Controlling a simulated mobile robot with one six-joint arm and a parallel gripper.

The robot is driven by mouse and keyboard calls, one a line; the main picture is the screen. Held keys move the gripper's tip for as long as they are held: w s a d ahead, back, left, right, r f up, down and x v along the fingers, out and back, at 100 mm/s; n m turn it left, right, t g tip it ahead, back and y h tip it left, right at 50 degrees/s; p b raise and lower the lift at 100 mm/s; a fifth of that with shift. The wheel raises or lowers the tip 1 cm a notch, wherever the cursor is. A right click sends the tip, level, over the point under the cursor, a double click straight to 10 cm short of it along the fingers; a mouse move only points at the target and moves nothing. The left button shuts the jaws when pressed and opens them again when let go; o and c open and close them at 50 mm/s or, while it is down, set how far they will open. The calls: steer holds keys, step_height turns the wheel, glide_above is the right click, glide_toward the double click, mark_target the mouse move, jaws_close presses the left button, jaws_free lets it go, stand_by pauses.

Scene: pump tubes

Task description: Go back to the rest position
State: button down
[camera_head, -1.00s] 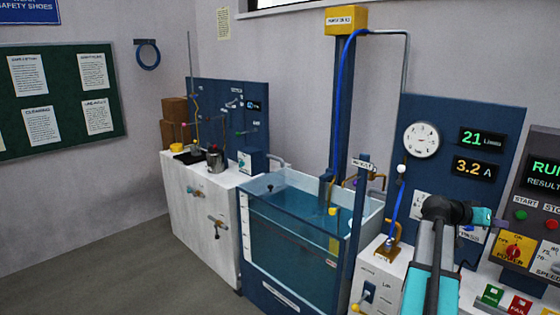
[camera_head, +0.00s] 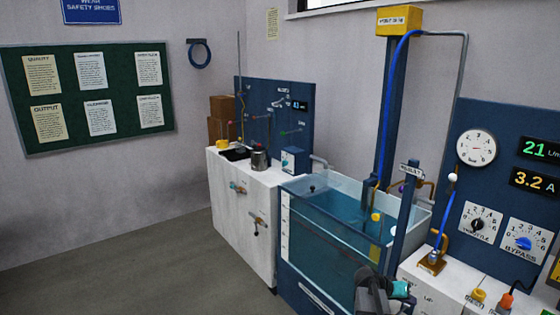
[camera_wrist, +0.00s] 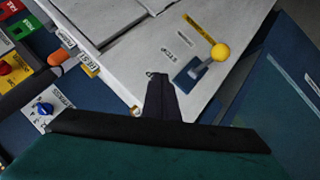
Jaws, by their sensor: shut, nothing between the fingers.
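My gripper (camera_wrist: 158,88) shows in the wrist view as a dark narrow tip, shut and empty. It lies in front of a white bench surface (camera_wrist: 150,45), and I see no contact. In the head view a black and teal part of my arm is low at the bottom edge, in front of the water tank (camera_head: 335,215). The fingers cannot be made out there. A lever with a yellow ball (camera_wrist: 220,52) on a blue plate shows right of my gripper in the wrist view.
A blue panel carries a round gauge (camera_head: 476,148), lit readouts (camera_head: 534,182), a throttle dial (camera_head: 478,224) and a bypass dial (camera_head: 523,243). A white cabinet (camera_head: 235,195) with taps stands left of the tank. A blue post (camera_head: 405,210) rises beside it. The floor (camera_head: 150,260) at the left is clear.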

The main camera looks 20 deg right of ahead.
steer(key=s+a+f+n+g+y, duration=0.15)
steer(key=s+a+f, duration=0.25)
steer(key=a+f, duration=0.8)
steer(key=s+a+f+n+t+y, duration=0.1)
steer(key=s+a+f+n+y, duration=0.2)
steer(key=a+f, duration=0.95)
steer(key=s+a+f+n+g+y, duration=0.2)
steer(key=s+a+f+y, duration=0.1)
steer(key=s+a, duration=0.7)
steer(key=s+a+f+n+g+y, duration=0.2)
steer(key=s+a+f+g+y, duration=0.1)
steer(key=s+a, duration=0.8)
steer(key=shift+a+f+n, duration=0.35)
steer(key=shift+a+f, duration=0.05)
steer(key=shift+a, duration=0.45)
steer(key=shift+d, duration=0.1)
